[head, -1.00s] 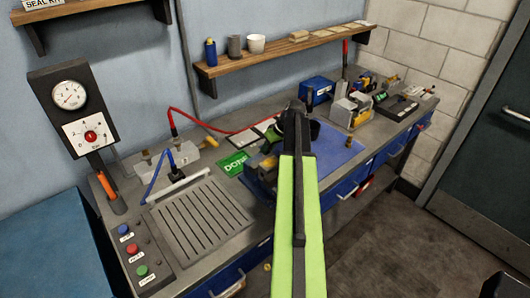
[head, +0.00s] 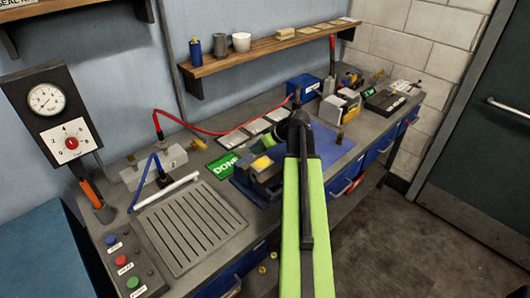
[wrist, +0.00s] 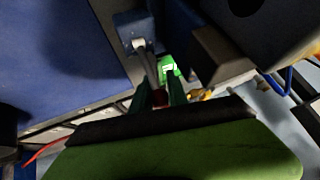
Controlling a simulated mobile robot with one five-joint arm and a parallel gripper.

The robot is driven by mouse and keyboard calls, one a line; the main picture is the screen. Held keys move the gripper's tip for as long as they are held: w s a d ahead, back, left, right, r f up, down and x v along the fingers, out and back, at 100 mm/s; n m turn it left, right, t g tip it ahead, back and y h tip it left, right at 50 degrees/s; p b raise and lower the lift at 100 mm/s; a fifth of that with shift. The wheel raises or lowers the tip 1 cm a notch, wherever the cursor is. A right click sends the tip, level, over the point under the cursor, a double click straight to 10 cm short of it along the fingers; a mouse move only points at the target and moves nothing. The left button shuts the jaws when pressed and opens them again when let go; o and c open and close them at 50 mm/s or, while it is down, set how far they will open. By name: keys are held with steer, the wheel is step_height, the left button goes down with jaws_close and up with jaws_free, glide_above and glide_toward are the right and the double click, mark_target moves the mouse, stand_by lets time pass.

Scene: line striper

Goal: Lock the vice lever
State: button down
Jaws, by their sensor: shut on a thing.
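The vice (head: 262,170) stands on the bench on a blue mat, with a yellow block at its top, partly behind my arm in the head view. In the wrist view a blue vice part (wrist: 133,28) carries a grey lever (wrist: 149,66) with a red end (wrist: 159,97). My gripper (wrist: 164,92) has its dark green fingers on either side of the lever's red end and is shut on it. In the head view my forearm and black wrist hide the lever and the fingertips.
A green DONE mat (head: 225,168) lies left of the vice. A ribbed plate (head: 192,222), a valve block (head: 150,168) with red and blue hoses, and a gauge panel (head: 50,110) stand further left. A blue box (head: 303,88) and a wooden shelf (head: 260,57) are behind.

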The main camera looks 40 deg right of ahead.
steer(key=shift+s+d, duration=0.1)
steer(key=shift+d, duration=0.05)
steer(key=c, duration=1.6)
jaws_free()
steer(key=shift+s, duration=0.1)
steer(key=shift+r+p, duration=0.35)
steer(key=p+v, duration=1.2)
steer(key=v, duration=0.5)
steer(key=shift+s+f+p, duration=0.15)
steer(key=shift+p, duration=0.2)
